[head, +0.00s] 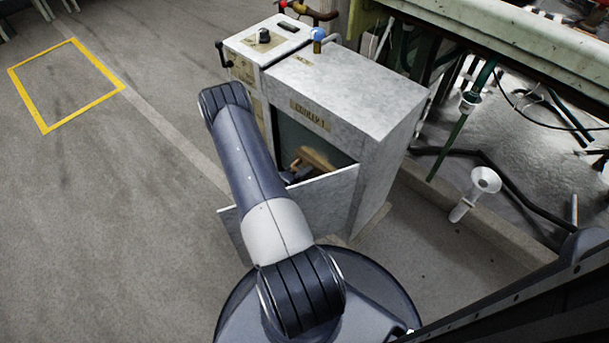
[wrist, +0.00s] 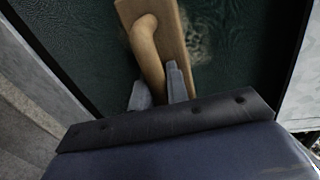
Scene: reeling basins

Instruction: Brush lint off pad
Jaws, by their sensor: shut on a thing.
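My gripper (wrist: 159,84) is shut on the tan handle of a wooden brush (wrist: 180,40). One finger stands on each side of the handle. In the wrist view the brush lies over the dark green pad (wrist: 85,45); I cannot tell whether its underside touches. A pale fuzzy patch of lint (wrist: 204,40) shows on the pad just right of the brush, partly hidden by it. In the head view the brush (head: 316,158) shows inside the grey cabinet's front opening, before the dark pad (head: 293,135). My arm hides much of the opening's left side.
The grey cabinet (head: 385,130) has a low front panel (head: 325,200) tilted outward below the opening. Knobs and a handle are on its top. Pipes and a white funnel (head: 485,180) stand to the right. The floor at left is clear, with a yellow outlined square (head: 66,85).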

